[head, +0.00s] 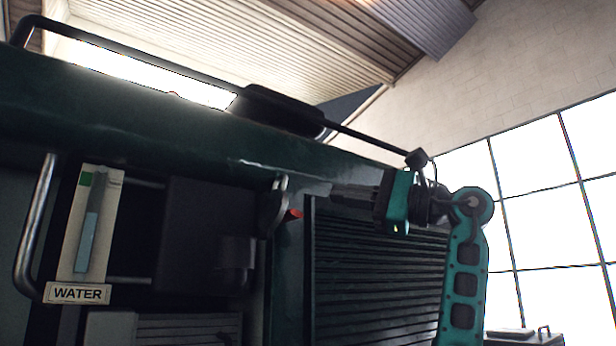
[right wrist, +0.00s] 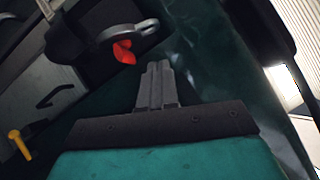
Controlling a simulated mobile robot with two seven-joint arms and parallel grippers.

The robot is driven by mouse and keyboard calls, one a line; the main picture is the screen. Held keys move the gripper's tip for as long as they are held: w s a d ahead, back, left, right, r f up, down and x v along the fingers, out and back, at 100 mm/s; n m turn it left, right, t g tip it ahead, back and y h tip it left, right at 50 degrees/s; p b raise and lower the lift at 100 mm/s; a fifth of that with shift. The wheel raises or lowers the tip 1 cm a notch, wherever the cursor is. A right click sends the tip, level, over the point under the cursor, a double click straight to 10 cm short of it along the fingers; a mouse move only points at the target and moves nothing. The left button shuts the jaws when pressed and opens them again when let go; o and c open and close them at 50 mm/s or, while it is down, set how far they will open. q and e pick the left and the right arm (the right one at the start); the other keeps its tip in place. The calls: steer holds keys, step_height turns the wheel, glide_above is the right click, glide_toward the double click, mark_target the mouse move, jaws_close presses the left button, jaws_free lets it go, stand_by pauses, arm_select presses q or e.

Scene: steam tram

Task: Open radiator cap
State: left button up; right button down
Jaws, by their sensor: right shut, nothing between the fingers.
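I cannot tell for sure which part is the radiator cap. A dark, rounded oblong piece (head: 283,108) sits on the top edge of the green tram body (head: 130,110). Below it, a grey metal lever-like fitting (head: 274,205) with a small red part (head: 295,214) sticks out beside the louvred grille (head: 375,265). The right wrist view shows the fitting (right wrist: 130,31) and red part (right wrist: 124,52) ahead and left of the fingers. My right gripper (head: 335,193) is shut and empty, pointing left, apart from the red part. It also shows in the right wrist view (right wrist: 157,68). My left gripper is out of view.
A water gauge (head: 92,225) labelled WATER stands at the left, with a bent metal handrail (head: 37,225) around it and a dark box (head: 205,235) beside it. A black rail (head: 365,138) runs along the top. A yellow knob (right wrist: 14,135) shows in the wrist view.

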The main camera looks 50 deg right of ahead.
mark_target(274, 206)
steer(key=w+a+r+p, duration=0.1)
steer(key=w+a+r, duration=0.1)
steer(key=w+a, duration=0.2)
steer(key=shift+w+a+r, duration=0.15)
steer(key=shift+w+r, duration=0.15)
steer(key=shift+w, duration=0.25)
steer(key=shift+r, duration=0.1)
steer(key=shift+w+a+r+n+g, duration=0.2)
steer(key=shift+a+n, duration=0.1)
steer(key=shift+a, duration=0.3)
steer(key=shift+w+a+r+n+g, duration=0.1)
steer(key=shift+a+r+n+g, duration=0.15)
steer(key=shift+a, duration=0.3)
steer(key=shift+s, duration=0.1)
